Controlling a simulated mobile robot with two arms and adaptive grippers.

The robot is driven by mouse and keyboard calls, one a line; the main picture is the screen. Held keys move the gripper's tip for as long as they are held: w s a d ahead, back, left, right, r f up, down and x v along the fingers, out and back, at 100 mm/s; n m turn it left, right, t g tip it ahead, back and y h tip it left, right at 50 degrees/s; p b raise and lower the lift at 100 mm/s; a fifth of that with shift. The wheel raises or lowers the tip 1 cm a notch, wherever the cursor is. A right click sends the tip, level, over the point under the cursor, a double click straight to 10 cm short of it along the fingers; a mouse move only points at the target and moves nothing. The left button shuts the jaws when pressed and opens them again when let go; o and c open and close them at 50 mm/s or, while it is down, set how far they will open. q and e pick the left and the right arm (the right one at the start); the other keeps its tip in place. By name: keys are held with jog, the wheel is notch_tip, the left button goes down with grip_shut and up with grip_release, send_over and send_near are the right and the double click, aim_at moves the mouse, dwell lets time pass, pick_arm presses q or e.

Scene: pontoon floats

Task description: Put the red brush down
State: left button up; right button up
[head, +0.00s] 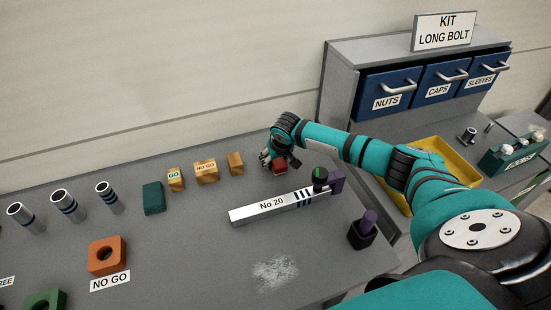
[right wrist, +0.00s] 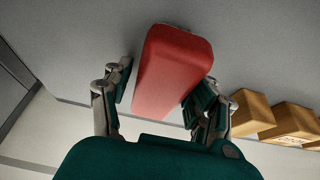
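The red brush (head: 281,169) is a small red block near the far edge of the grey table in the head view. In the right wrist view the brush (right wrist: 172,72) lies between the fingers of my right gripper (right wrist: 160,95). A narrow gap shows between the left finger and the brush; the right finger overlaps its edge. The fingers stand apart, and the gripper looks open around the brush. In the head view my right gripper (head: 270,158) is right behind the brush. The underside of the brush is hidden, so I cannot tell for certain that it touches the table. My left gripper is not in view.
A long bar marked No 20 (head: 262,208) lies just in front of the brush. Orange blocks (head: 236,163) stand to its left. A purple-topped piece in a dark holder (head: 362,235) and a yellow tray (head: 437,150) are to the right.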

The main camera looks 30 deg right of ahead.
aim_at(277, 160)
jog(key=shift+s+f, duration=0.15)
jog(key=shift+b, duration=0.35)
jog(key=v, duration=0.2)
jog(key=b+v, duration=0.1)
jog(key=v, duration=0.1)
jog(key=b+v, duration=0.1)
jog(key=v, duration=0.1)
jog(key=shift+w+r, duration=0.25)
jog(key=shift+r, duration=0.2)
jog(key=b+v, duration=0.2)
jog(key=v, duration=0.9)
jog(key=shift+r, duration=0.35)
